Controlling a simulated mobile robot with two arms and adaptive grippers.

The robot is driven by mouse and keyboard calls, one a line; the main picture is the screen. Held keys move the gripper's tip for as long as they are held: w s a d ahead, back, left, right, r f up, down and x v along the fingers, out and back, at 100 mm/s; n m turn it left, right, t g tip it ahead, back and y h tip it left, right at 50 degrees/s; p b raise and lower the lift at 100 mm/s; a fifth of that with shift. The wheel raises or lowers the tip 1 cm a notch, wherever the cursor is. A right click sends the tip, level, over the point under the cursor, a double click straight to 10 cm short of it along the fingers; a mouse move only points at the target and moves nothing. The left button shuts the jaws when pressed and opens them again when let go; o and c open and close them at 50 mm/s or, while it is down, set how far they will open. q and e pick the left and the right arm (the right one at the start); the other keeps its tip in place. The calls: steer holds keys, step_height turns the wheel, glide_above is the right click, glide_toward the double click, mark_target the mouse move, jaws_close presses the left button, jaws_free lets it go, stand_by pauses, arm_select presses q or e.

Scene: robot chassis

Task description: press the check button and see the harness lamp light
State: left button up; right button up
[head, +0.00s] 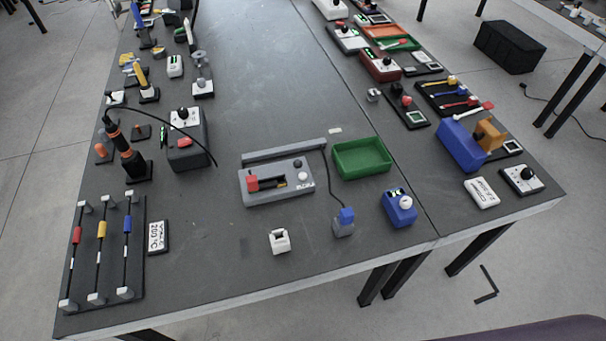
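A grey box (262,193) sits near the front middle of the dark table. I cannot tell for sure which of these is the check button and which the harness lamp; neither round part looks lit. A black cable runs from behind the box to a blue plug (346,214) on a small grey block (343,230). Neither of my grippers is in view.
A green tray (362,174) stands right of the grey box. A blue box (398,210) with a white ball knob and a small white holder (279,240) stand in front. A wire rack (139,240) with coloured blocks is at left. The table's middle back is clear.

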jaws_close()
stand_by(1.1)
